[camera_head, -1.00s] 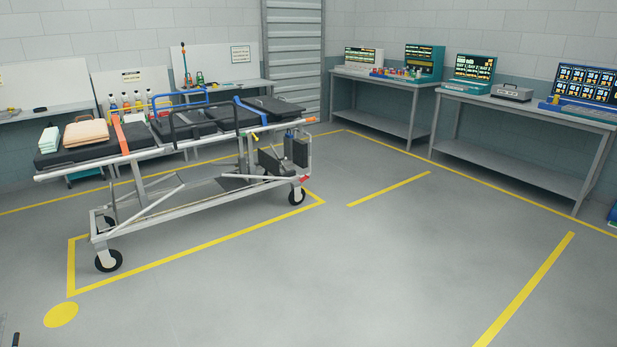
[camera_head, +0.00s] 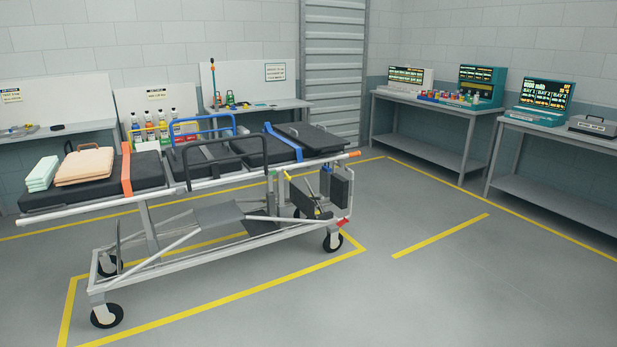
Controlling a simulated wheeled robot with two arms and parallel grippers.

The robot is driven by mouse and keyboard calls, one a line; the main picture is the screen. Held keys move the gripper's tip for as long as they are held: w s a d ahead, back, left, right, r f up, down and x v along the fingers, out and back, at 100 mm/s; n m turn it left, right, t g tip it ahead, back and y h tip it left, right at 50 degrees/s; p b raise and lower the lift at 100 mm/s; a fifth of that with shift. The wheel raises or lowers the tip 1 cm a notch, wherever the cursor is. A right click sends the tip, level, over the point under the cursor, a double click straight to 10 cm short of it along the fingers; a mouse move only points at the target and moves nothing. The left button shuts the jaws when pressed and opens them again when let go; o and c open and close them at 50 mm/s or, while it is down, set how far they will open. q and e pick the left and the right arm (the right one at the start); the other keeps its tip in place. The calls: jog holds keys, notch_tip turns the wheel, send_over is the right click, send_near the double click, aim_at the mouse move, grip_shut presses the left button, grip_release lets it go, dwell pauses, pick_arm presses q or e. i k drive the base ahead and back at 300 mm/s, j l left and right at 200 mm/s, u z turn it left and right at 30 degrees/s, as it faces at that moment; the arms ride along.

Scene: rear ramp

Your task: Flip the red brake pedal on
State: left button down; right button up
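A wheeled stretcher (camera_head: 243,217) stands on the floor at the left and middle of the head view. A small red part (camera_head: 342,222) sits low at its right end, just above the right front wheel (camera_head: 333,242). It may be the red brake pedal, but it is too small to tell its position. The wheel at the lower left (camera_head: 107,315) shows no clear red part. Neither of my grippers is in view.
A yellow floor outline (camera_head: 225,300) surrounds the stretcher. Folded linens (camera_head: 84,167) lie on its left end. Benches with monitors, including this grey one (camera_head: 430,128), line the right wall. The floor at the front right is clear.

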aim_at(344, 221)
jog(key=i, duration=2.9)
jog(key=i+z, duration=0.2)
jog(key=i, duration=0.3)
jog(key=i+j+z, duration=0.25)
jog(key=i, duration=0.25)
jog(key=i+j+z, duration=0.2)
jog(key=i, duration=0.3)
jog(key=i+j+z, duration=0.2)
jog(key=i+j, duration=0.15)
jog(key=i+l, duration=0.05)
jog(key=i, duration=0.1)
